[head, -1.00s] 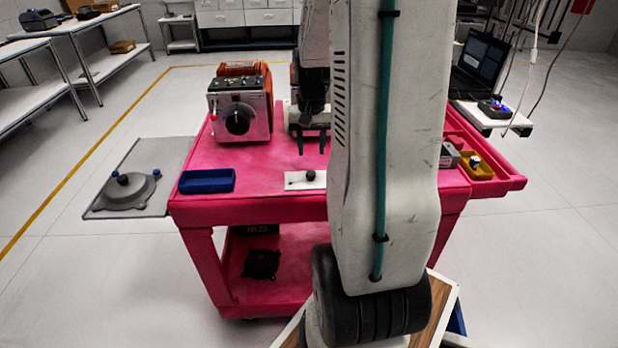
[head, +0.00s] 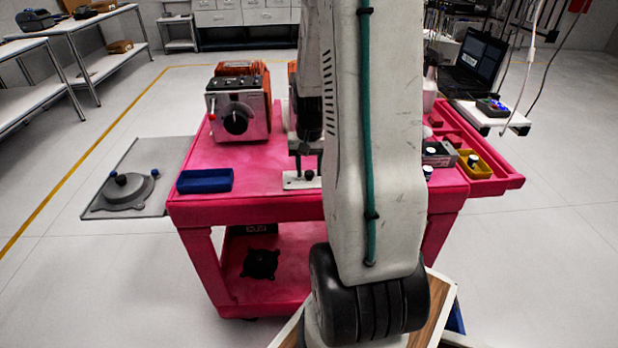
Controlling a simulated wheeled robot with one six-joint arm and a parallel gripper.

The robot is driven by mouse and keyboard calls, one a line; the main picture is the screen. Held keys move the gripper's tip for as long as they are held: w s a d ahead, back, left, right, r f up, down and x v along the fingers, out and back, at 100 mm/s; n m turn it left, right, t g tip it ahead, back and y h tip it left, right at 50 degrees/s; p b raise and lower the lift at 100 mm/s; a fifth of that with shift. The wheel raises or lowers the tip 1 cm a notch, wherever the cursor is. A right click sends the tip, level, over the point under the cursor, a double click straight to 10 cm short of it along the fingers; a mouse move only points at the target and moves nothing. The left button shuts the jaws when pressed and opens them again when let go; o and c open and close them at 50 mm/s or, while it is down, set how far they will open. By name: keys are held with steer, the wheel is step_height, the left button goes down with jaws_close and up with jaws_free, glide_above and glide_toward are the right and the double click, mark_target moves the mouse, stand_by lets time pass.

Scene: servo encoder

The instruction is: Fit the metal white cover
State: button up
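The white metal cover (head: 290,183) is a small flat plate with a dark knob (head: 309,175) on top. It lies near the front edge of the pink cart top (head: 262,182); its right end is partly hidden by my arm. My gripper (head: 309,167) points down over the cover. Its two dark fingers are apart, one to each side of the knob, with a gap between them and the knob. The gripper is open and holds nothing. Whether the fingertips touch the plate is too small to tell.
A metal device (head: 238,112) with a black dial and orange fins stands at the cart's back left. A blue tray (head: 205,181) lies left of the cover. A yellow bin (head: 475,165) is at the right. My arm hides the cart's middle right.

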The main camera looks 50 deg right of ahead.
mark_target(309, 172)
jaws_close()
steer(key=shift+r, duration=3.55)
